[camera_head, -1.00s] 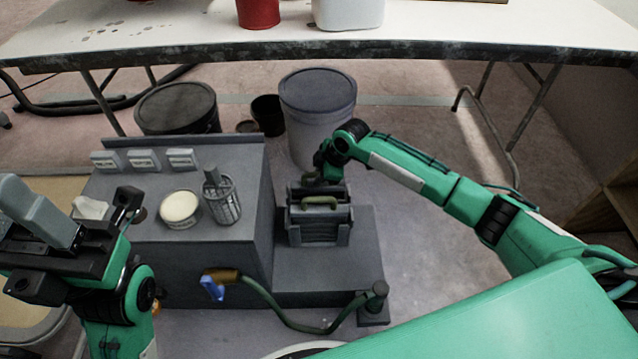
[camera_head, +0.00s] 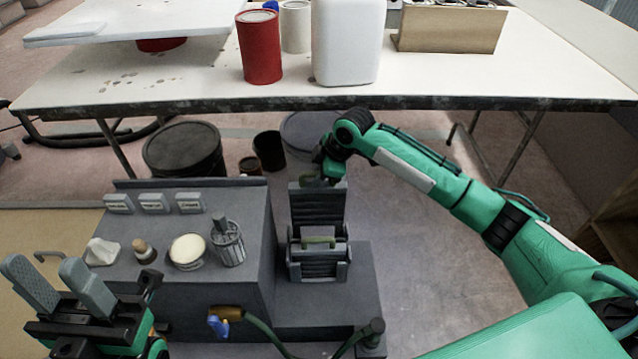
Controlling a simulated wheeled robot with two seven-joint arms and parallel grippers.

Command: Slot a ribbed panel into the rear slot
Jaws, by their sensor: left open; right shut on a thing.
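A dark grey ribbed panel (camera_head: 317,209) stands upright, behind and above the small rack (camera_head: 341,272). Its top edge is at my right gripper (camera_head: 328,178), which is shut on it; the jaws are partly hidden by the wrist. Whether the panel's lower edge is in the rear slot is hidden by the front panel. A second ribbed panel (camera_head: 317,266) with a green handle (camera_head: 319,242) sits in the front of the rack. My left gripper (camera_head: 50,280) is open and empty at the lower left, away from the rack.
The rack stands on a low grey step (camera_head: 300,312) beside a higher grey block (camera_head: 128,230) carrying a metal mesh cup (camera_head: 228,248), a round tin (camera_head: 187,252) and several small items. A hose with a blue nozzle (camera_head: 218,325) lies in front. Buckets and a white table (camera_head: 450,75) are behind.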

